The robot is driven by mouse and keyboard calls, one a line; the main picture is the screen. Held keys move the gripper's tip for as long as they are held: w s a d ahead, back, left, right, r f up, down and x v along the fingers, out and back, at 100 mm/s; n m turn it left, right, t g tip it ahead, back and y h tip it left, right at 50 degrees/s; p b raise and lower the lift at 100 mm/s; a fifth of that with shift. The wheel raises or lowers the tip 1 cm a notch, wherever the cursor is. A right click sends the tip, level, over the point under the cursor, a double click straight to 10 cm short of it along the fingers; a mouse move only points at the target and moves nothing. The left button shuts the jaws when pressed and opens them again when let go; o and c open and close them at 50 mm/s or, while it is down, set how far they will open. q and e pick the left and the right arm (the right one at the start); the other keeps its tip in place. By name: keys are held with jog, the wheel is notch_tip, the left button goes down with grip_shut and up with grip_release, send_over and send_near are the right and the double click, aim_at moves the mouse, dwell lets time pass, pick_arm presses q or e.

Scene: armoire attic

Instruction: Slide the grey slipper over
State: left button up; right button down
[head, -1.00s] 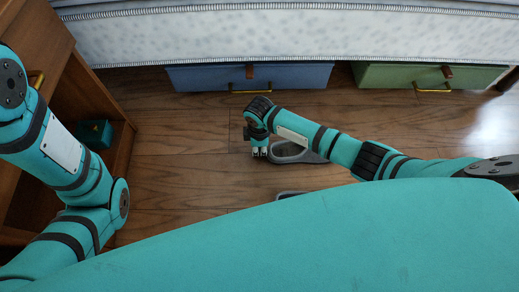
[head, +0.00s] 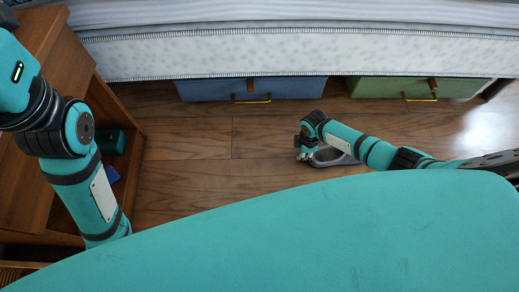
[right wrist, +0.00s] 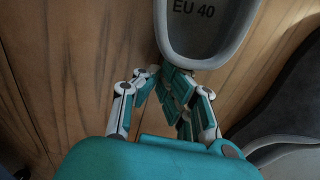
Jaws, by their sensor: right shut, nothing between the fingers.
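The grey slipper (head: 330,156) lies on the wooden floor in front of the bed, partly covered by my right arm in the head view. In the right wrist view its grey end (right wrist: 200,50) shows, with "EU 40" printed inside. My right gripper (head: 303,157) is low at the slipper's left side. In the wrist view its fingers (right wrist: 172,88) are shut and empty, right by the slipper's rim; I cannot tell whether they touch. My left arm shows at the left, but its gripper is out of view.
A darker grey shape, perhaps a second slipper (right wrist: 285,105), lies at the right of the wrist view. A blue drawer (head: 215,89) and a green drawer (head: 380,87) sit under the bed (head: 280,55). A wooden shelf unit (head: 55,200) stands left. Floor left of the gripper is clear.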

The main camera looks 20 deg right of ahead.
jog(key=s+d, duration=0.1)
jog(key=d, duration=0.4)
jog(key=s+d, duration=0.2)
jog(key=d, duration=0.4)
jog(key=s+d, duration=0.2)
jog(key=d, duration=0.3)
jog(key=shift+d+f+b, duration=0.1)
jog(key=shift+d+b, duration=0.1)
jog(key=shift+b, duration=0.1)
notch_tip(320, 180, up, 12)
jog(key=shift+w+a+r, duration=0.1)
jog(key=shift+a, duration=0.05)
